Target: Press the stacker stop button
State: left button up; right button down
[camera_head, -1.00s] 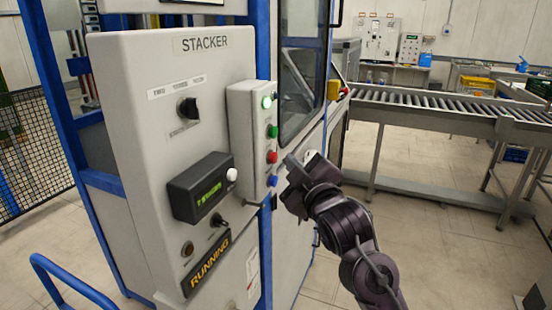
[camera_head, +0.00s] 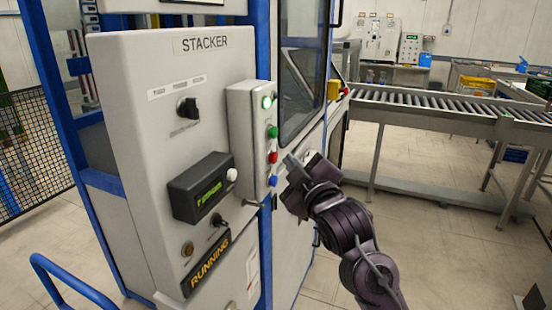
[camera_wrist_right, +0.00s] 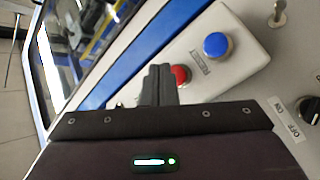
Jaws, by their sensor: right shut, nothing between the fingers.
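The stacker panel (camera_head: 150,110) is a pale cabinet marked STACKER. On its right side is a button box (camera_head: 246,130) with a lit white-green lamp at the top, a green button (camera_head: 272,132), a red button (camera_head: 273,157) and a blue button (camera_head: 273,181). My right gripper (camera_head: 288,160) is shut and empty, with its fingertips just right of the red button. In the right wrist view the shut fingers (camera_wrist_right: 158,85) are close beside the red button (camera_wrist_right: 180,75), and the blue button (camera_wrist_right: 217,45) is marked RESET. Contact with the red button cannot be told. My left gripper is not in view.
A black display (camera_head: 201,187) with green text and a RUNNING sign (camera_head: 206,264) are on the panel. A lever (camera_head: 254,204) sticks out below the button box. A roller conveyor (camera_head: 440,110) stands to the right, with open floor before it.

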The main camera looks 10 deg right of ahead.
jog(key=shift+a, duration=0.1)
jog(key=shift+w+a, duration=0.25)
jog(key=shift+w+a, duration=0.2)
jog(key=shift+a, duration=0.2)
dwell(0.8)
jog(key=shift+d, duration=0.15)
dwell(0.3)
jog(key=shift+s+d+p, duration=0.3)
jog(key=shift+s+d, duration=0.15)
jog(key=shift+d, duration=0.1)
jog(key=s+d, duration=0.1)
jog(key=d, duration=0.1)
jog(key=s+d+p, duration=0.1)
jog(key=d, duration=0.1)
jog(key=shift+s+p, duration=0.3)
jog(key=shift+s, duration=0.1)
dwell(0.4)
